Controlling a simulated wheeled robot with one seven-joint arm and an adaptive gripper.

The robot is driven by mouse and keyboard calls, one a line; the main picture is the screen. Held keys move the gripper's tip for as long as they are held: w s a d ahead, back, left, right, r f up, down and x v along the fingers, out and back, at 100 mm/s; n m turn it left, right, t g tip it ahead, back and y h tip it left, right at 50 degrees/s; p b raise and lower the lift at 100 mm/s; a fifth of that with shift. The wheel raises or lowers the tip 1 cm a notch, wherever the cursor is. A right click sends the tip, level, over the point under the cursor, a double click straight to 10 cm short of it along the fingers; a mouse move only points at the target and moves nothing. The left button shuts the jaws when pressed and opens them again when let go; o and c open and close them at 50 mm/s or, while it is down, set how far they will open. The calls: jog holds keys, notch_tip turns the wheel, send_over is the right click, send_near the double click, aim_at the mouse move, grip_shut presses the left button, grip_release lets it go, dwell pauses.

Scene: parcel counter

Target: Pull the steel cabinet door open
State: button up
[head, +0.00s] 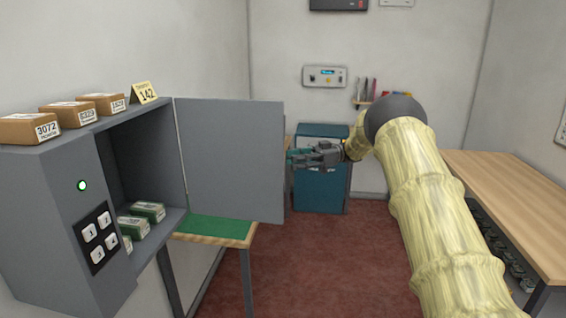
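The grey steel cabinet (52,190) stands at the left with its front open, showing a dark inside. Its flat grey door (232,155) is swung wide out to the right from the far side of the opening. No held object shows.
Green-and-white boxes (133,226) lie inside the cabinet; brown parcels (70,112) and a yellow 142 card (145,92) are on top. A green-topped table (215,226) stands below the door. A teal cabinet (320,190) is behind my gripper, a wooden bench (515,195) right. Red floor (290,265) is clear between.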

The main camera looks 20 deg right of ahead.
jog(key=d, duration=0.4)
jog(key=shift+s+d, duration=0.2)
jog(key=shift+d, duration=0.1)
